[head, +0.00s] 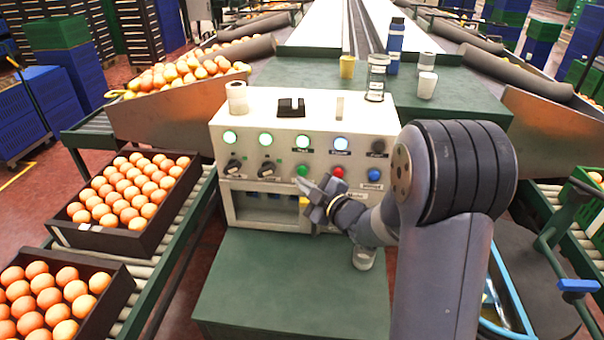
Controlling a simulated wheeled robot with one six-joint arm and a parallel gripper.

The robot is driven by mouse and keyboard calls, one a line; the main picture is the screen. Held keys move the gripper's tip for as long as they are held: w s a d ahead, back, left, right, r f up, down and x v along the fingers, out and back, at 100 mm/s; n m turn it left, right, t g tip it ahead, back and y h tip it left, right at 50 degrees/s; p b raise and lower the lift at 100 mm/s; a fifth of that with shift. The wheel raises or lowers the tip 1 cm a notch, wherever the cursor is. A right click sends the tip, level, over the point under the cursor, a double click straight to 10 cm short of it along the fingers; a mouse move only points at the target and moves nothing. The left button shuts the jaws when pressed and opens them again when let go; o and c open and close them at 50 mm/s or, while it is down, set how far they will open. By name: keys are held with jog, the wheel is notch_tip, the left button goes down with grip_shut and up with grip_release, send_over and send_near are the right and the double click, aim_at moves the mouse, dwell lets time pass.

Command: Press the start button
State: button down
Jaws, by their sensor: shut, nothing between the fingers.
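The control box (240,150) is cream-coloured and stands at the back of a green table. Its front has a row of lit round lamps on top and knobs and buttons below. A green button (302,170) sits in the lower row, with a red button (337,172) and a blue button (374,174) to its right. The labels are too small to read, so I cannot tell which is marked start. My gripper (301,184) is shut and empty, its tips just below the green button. I cannot tell whether they touch the panel.
A paper roll (237,98), a black item (291,107), a yellow cup (347,67) and a blue bottle (395,46) stand on or behind the box. Crates of oranges (160,228) line the left conveyor. The green tabletop (265,275) in front is mostly clear.

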jog(key=s, duration=0.2)
jog(key=s+a+b, duration=0.1)
jog(key=s, duration=0.1)
jog(key=shift+s, duration=0.2)
jog(key=shift+w+d, duration=0.1)
dwell(0.5)
jog(key=w+p, duration=0.2)
jog(key=p, duration=0.1)
jog(key=shift+d+r, duration=0.2)
jog(key=shift+r, duration=0.05)
jog(key=s+a+b, duration=0.1)
jog(key=s, duration=0.5)
jog(key=shift+f+b, duration=0.25)
jog(key=shift+b, duration=0.1)
